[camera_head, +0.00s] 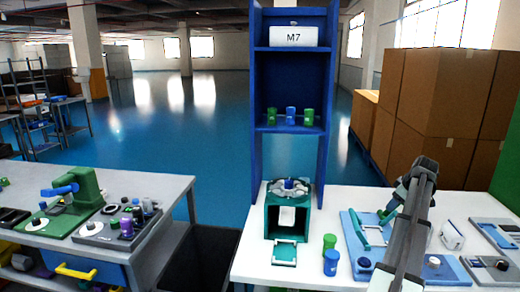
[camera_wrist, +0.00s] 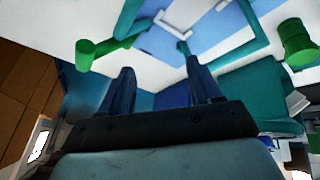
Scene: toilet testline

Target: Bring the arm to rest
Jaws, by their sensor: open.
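My arm (camera_head: 413,230) rises from the bottom right of the head view over the white table and bends at its top. My gripper (camera_wrist: 162,82) shows in the wrist view with its two dark fingers spread apart and nothing between them. The fingers point toward a light blue fixture plate (camera_head: 352,232) with a teal handle-like frame (camera_head: 374,238). In the head view the gripper end is small and partly hidden by the arm. A green bar (camera_wrist: 105,47) lies beyond the fingers in the wrist view; I cannot tell any contact.
A green cylinder (camera_head: 329,243) and a blue one (camera_head: 331,264) stand left of the plate. A teal box station (camera_head: 272,222) stands before the blue shelf (camera_head: 257,100). More fixtures lie right of my arm. A grey workbench (camera_head: 165,190) is at left, cartons (camera_head: 440,95) behind.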

